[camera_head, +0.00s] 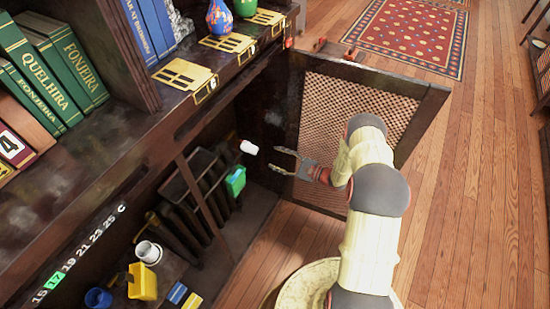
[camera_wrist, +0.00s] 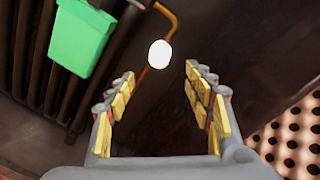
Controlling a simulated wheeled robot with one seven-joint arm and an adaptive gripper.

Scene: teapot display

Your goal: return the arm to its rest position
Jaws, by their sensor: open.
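My gripper (camera_head: 273,160) is open, with nothing between its fingers. It is in front of the open cabinet, beside the open mesh door, and points left toward a white knob (camera_head: 249,147). In the wrist view, my gripper's (camera_wrist: 160,72) two padded fingers stand wide apart. The white knob (camera_wrist: 159,54) shows beyond and between the fingertips, close to a copper-coloured pipe, and the fingers do not appear to touch it. My arm reaches out from the lower right in the head view.
The mesh cabinet door (camera_head: 350,112) stands open behind my arm. A green box (camera_head: 236,181) hangs by the dark radiator (camera_head: 200,192) inside. A yellow container (camera_head: 143,282), white cup (camera_head: 149,252) and blue cup (camera_head: 98,298) stand lower left. Wooden floor (camera_head: 480,200) is clear at right.

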